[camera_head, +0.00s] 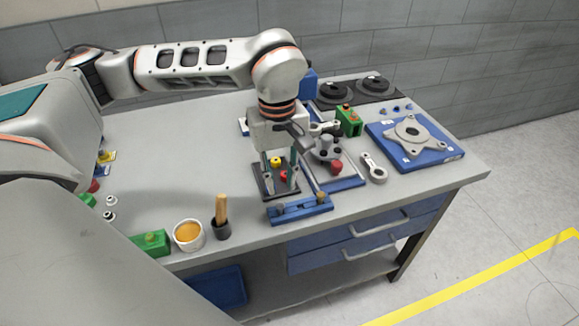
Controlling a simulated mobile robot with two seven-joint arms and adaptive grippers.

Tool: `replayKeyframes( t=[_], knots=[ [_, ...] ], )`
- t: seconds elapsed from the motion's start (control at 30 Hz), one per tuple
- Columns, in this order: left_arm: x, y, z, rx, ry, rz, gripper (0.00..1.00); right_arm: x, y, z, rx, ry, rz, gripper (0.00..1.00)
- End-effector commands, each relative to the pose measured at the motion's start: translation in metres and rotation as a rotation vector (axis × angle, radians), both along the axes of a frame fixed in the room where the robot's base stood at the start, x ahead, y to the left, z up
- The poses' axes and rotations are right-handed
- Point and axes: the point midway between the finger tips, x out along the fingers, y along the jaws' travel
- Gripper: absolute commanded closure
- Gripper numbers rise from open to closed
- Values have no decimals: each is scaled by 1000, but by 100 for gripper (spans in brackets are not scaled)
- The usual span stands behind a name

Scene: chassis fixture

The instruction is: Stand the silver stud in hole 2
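My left gripper (280,180) points down over a dark plate (263,192) near the front of the bench. Two upright finger-like parts show apart, with a yellow knob (275,161) and a red knob (284,175) visible between or behind them. I see nothing clearly held. A blue bar fixture (300,209) with small metal parts on it lies just in front of the plate. I cannot pick out the silver stud for certain, nor read which hole is hole 2; the gripper covers part of this area. My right gripper is out of view.
Right of the gripper stand a grey part with round knobs (327,147), a metal link (373,168) and a green block (349,121). A blue plate (448,155) carries a metal flange (410,135). A white cup (189,235) and a wooden-handled brush (221,212) stand front left.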

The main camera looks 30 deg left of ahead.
Motion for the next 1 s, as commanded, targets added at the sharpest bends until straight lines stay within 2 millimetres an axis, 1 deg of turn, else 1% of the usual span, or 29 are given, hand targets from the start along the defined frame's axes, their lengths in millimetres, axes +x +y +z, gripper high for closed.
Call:
replayKeyframes(
  t=[0.03,0.1,0.27,0.37,0.53,0.7,0.83,1.0],
  knots=[
    [2,5,3,16,-8,1,78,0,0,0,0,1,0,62],
    [2,8,2,25,-12,1,78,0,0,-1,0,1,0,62],
    [2,8,-6,24,-12,1,78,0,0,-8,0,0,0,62],
    [2,8,-15,24,-11,1,78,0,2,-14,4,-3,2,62],
    [2,7,-37,23,-9,1,78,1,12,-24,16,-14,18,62],
    [2,7,-59,23,-7,0,78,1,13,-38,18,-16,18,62],
    [2,7,-71,22,-10,0,78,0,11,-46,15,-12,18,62],
    [2,7,-77,21,-10,0,78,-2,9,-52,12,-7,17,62]
  ],
)
